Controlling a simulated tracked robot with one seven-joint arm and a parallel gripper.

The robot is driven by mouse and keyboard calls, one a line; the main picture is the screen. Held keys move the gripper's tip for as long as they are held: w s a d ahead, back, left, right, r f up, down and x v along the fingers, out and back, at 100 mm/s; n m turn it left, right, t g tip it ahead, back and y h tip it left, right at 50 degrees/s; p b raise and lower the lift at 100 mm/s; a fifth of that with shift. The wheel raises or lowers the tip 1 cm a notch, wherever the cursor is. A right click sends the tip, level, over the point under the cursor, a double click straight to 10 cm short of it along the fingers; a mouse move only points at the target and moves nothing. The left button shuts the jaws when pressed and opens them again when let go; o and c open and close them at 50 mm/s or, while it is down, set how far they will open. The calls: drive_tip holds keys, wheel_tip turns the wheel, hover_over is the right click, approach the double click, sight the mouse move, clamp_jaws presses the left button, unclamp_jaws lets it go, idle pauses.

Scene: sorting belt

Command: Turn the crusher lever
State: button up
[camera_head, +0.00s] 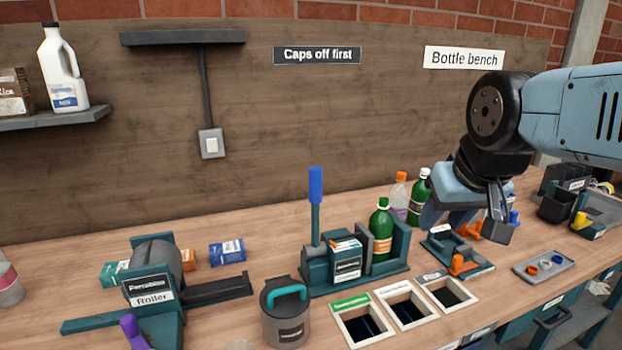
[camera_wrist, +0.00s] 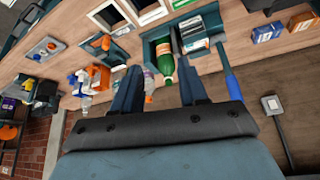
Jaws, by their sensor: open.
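The crusher (camera_head: 318,268) is a teal device on the bench with a dark labelled block. Its lever (camera_head: 315,205) stands upright at its left end, with a blue handle on top. A green bottle (camera_head: 381,232) with a green cap stands in the crusher's right part. My gripper (camera_head: 465,222) is open and empty, above the bench to the right of the crusher. In the wrist view the blue lever handle (camera_wrist: 231,84) lies outside my fingers (camera_wrist: 160,75), to the right. The green bottle (camera_wrist: 165,66) shows beyond the gap between my fingers.
Two more bottles (camera_head: 419,195) stand behind the crusher's right end. A grey canister (camera_head: 286,318) and framed bench openings (camera_head: 362,308) lie in front. The roller (camera_head: 150,290) is on the left. A wall switch (camera_head: 211,143) is behind. The space above the lever is clear.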

drive_tip(key=shift+o, duration=0.2)
drive_tip(key=shift+o, duration=0.8)
drive_tip(key=shift+w+r, duration=0.1)
drive_tip(key=shift+o, duration=0.5)
drive_tip(key=w+a+r+n, duration=0.1)
drive_tip(key=w+a+r, duration=0.1)
drive_tip(key=w, duration=0.2)
drive_tip(key=w+a+r+n+y, duration=0.1)
drive_tip(key=w+a+r, duration=0.2)
drive_tip(key=w, duration=0.2)
drive_tip(key=shift+w+g, duration=0.15)
drive_tip(key=shift+g, duration=0.25)
drive_tip(key=n+g+y, duration=0.1)
drive_tip(key=n, duration=0.3)
approach(314, 180)
drive_tip(key=shift+m, duration=0.3)
drive_tip(key=x, duration=0.3)
drive_tip(key=w+x, duration=0.1)
drive_tip(key=x, duration=0.7)
drive_tip(key=shift+w+d, duration=0.2)
drive_tip(key=shift+w, duration=0.15)
clamp_jaws()
